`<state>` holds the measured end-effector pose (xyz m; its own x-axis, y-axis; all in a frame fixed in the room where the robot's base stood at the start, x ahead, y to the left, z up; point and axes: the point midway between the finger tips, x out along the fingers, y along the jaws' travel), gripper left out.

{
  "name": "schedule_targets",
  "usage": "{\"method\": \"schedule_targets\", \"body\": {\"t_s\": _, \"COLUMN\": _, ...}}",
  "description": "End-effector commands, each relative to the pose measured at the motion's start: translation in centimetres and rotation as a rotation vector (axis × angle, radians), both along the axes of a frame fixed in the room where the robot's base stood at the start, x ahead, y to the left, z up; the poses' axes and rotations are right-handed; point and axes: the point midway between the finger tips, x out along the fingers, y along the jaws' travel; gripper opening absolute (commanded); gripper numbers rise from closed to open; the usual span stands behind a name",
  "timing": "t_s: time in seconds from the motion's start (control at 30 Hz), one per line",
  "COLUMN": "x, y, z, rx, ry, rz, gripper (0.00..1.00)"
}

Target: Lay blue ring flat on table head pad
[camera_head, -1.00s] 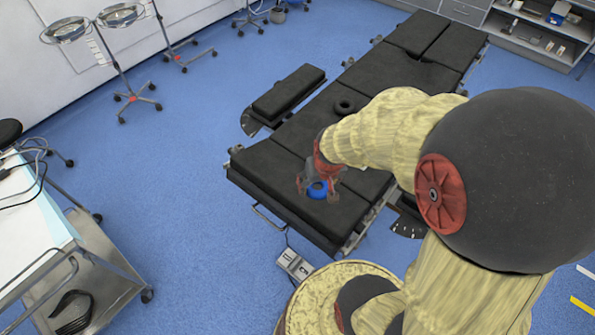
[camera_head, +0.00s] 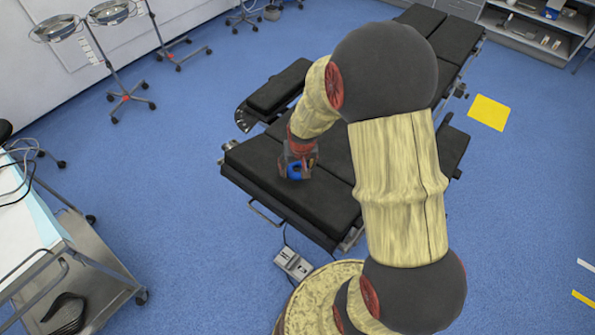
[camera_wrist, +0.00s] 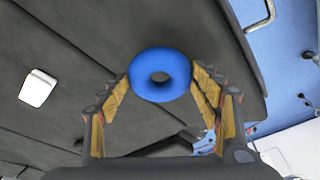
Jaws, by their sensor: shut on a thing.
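My gripper (camera_head: 298,170) is shut on the blue ring (camera_head: 294,173), above the black pad at the table's near end (camera_head: 306,208). I cannot tell for certain that this is the head pad, nor whether the ring touches it. In the wrist view the ring (camera_wrist: 160,53) sits between the two fingertips, one on each side. Its hole faces the camera, and black padding shows behind it.
The operating table's further pads (camera_head: 424,19) run toward the back right. A side pad (camera_head: 278,86) stands out to the left. A trolley with cables (camera_head: 30,225) is at the left. A white rectangular object (camera_wrist: 37,88) shows in the wrist view.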

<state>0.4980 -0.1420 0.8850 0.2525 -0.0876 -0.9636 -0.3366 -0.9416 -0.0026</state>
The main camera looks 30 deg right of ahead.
Motion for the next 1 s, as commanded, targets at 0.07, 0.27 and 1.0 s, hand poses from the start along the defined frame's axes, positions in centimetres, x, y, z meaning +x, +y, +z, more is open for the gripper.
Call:
{"method": "schedule_targets", "body": {"t_s": 0.07, "x": -0.08, "y": 0.01, "z": -1.55, "rx": 0.001, "ry": 0.002, "rz": 0.0, "gripper": 0.36}}
{"method": "schedule_targets", "body": {"t_s": 0.27, "x": -0.03, "y": 0.0, "z": -1.88, "rx": 0.0, "ry": 0.0, "rz": 0.0, "gripper": 0.36}}
{"method": "schedule_targets", "body": {"t_s": 1.0, "x": -0.09, "y": 0.02, "z": -1.54, "rx": 0.0, "ry": 0.0, "rz": 0.001, "gripper": 0.82}}
